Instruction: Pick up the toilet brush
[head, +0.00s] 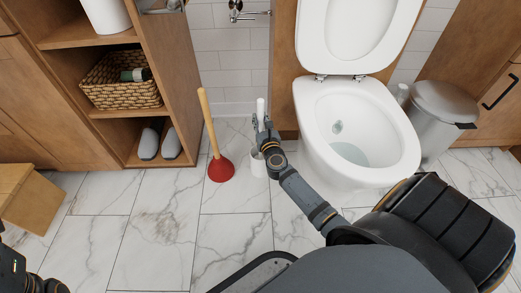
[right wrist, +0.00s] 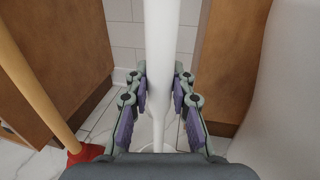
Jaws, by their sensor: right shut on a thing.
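The toilet brush has a white upright handle (head: 261,108) and a white holder (head: 258,165) standing on the floor left of the toilet. My right gripper (head: 266,132) is at the handle, above the holder. In the right wrist view the white handle (right wrist: 162,60) runs upright between the two fingers of my right gripper (right wrist: 160,100), which is shut on it. The brush head is hidden, and the holder is partly covered by the gripper. Part of my left arm shows at the lower left corner of the head view; its gripper's fingers are not seen.
A plunger (head: 220,168) with a red cup stands close to the left of the holder. The open toilet (head: 400,150) is close on the right, with a metal bin (head: 440,110) beyond. A wooden shelf (head: 185,70) with a basket (head: 98,98) stands left. Tiled floor in front is clear.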

